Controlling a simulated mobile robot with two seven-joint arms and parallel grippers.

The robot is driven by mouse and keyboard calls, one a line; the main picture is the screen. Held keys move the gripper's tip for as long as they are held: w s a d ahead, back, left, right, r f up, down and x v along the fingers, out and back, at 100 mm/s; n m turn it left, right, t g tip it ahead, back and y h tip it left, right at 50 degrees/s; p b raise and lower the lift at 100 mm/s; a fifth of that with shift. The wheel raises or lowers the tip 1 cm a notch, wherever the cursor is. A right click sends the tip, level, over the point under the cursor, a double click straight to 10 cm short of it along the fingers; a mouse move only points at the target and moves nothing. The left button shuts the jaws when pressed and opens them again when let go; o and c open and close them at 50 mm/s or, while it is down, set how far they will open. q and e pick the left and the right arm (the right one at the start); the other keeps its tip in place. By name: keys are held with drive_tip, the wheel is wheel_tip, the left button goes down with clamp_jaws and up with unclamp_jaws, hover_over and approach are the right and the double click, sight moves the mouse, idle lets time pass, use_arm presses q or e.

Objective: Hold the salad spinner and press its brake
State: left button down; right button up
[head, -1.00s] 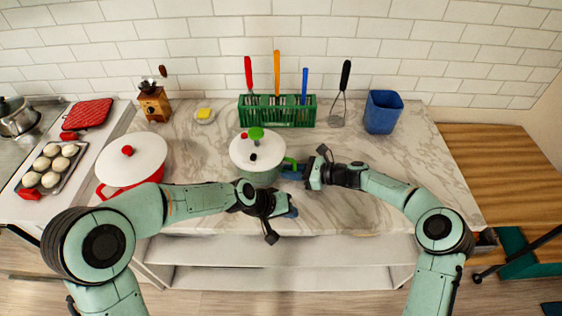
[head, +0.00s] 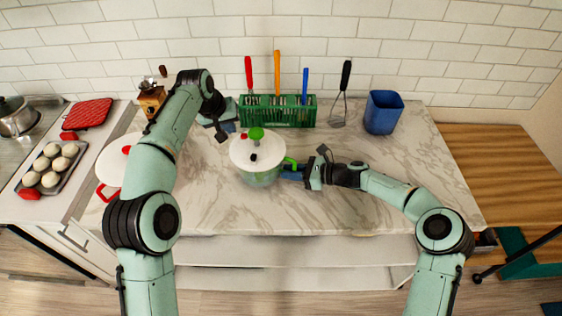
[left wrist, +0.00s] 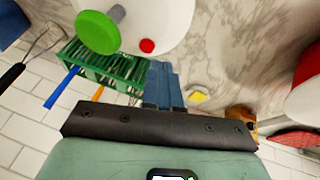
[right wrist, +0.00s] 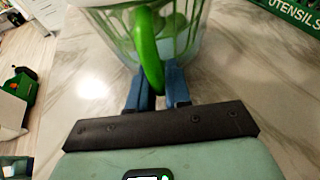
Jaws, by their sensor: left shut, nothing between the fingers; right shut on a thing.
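The salad spinner (head: 264,176) stands upright on the marble counter, with a clear bowl, a white lid (head: 270,152) and a green knob (head: 256,133). A red button (head: 243,136), which looks like the brake, sits on the lid near the knob. The button also shows in the left wrist view (left wrist: 147,46). My right gripper (head: 296,173) is shut on the spinner's green handle (right wrist: 148,50), seen between its fingers in the right wrist view. My left gripper (head: 226,127) is shut and empty, behind and left of the spinner, apart from the lid.
A green utensil rack (head: 277,110) with several utensils stands behind the spinner. A white-lidded red pot (head: 110,168) is at left, partly hidden by my left arm. A wooden grinder (head: 150,100) and a blue container (head: 384,112) stand at the back. The front counter is clear.

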sight(244, 136)
use_arm(q)
drive_tip(key=w+d+r+m+t+y, duration=0.1)
drive_tip(key=w+d+r+y, duration=0.15)
drive_tip(key=r, duration=0.25)
drive_tip(key=shift+h, duration=0.25)
drive_tip(key=shift+s+d+f, duration=0.1)
drive_tip(key=shift+d+f, duration=0.1)
drive_tip(key=shift+f, duration=1.5)
drive_tip(key=shift+s+d+f, duration=0.1)
drive_tip(key=shift+d+f, duration=0.1)
drive_tip(key=shift+f, duration=1.45)
drive_tip(key=shift+f, duration=0.1)
drive_tip(key=shift+f, duration=0.75)
drive_tip(key=shift+r, duration=3.55)
